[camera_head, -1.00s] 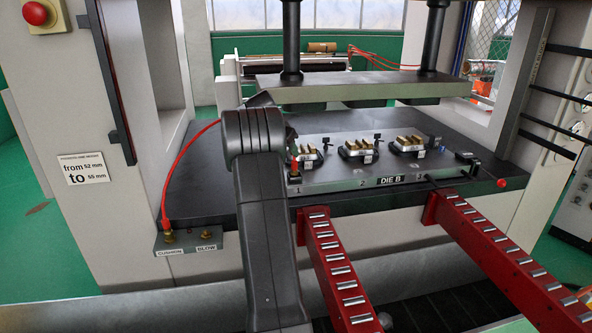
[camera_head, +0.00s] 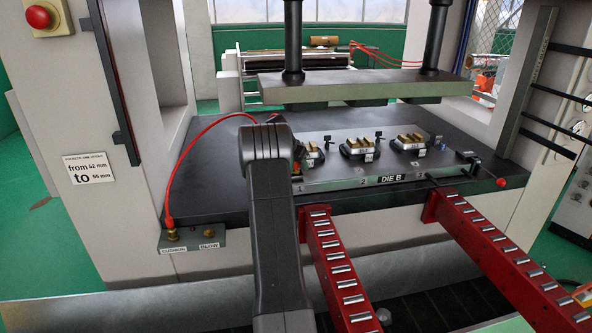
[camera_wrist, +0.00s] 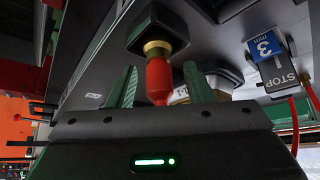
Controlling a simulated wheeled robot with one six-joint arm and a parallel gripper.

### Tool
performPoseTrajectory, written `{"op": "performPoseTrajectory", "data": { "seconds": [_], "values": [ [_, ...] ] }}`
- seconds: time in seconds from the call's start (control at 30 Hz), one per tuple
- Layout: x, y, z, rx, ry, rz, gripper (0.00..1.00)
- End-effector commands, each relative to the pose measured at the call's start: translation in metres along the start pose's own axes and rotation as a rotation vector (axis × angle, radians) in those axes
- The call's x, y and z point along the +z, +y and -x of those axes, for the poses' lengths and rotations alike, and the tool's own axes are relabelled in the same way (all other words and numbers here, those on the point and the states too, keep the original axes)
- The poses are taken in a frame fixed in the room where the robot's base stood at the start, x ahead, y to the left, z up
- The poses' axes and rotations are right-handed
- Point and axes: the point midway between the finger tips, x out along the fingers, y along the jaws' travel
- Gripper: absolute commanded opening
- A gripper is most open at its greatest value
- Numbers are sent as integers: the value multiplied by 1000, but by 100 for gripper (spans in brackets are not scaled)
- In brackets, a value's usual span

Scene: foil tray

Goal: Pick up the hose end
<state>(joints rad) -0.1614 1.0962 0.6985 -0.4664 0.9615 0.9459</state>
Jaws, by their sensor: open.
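A red hose (camera_head: 188,157) rises from the CUSHION fitting and arcs right, until it passes behind my arm. In the wrist view, a red hose end (camera_wrist: 158,80) with a brass collar stands between my gripper's two green fingers. My gripper (camera_wrist: 161,82) is open, with a finger on each side and visible gaps between them and the red part. A dark block is at the brass collar; I cannot tell whether the two are joined. In the head view my arm hides the gripper, and only a small red bit shows beside the arm near die position 1.
DIE B (camera_head: 390,180) lies on the black press bed (camera_head: 205,180), with brass-topped blocks on it. The upper press plate (camera_head: 370,84) hangs above. Two red roller rails (camera_head: 337,270) extend toward me at right. A STOP tag (camera_wrist: 277,74) is right of the gripper.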

Motion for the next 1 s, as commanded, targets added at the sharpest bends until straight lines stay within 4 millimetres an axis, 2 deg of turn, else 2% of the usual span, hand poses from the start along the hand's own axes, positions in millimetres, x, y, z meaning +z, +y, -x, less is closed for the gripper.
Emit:
{"op": "performPoseTrajectory", "data": {
  "seconds": [0.07, 0.3, 0.67, 0.97, 1.0],
  "values": [
    [0, 0, 0, 0, 0, 0, 47],
    [0, 0, 0, 0, 0, 0, 0],
    [-2, 0, 3, -1, 1, 0, 0],
    [-19, 0, 29, -2, 3, -1, 0],
    [-15, -1, 32, -1, 1, 1, 0]
  ]
}}
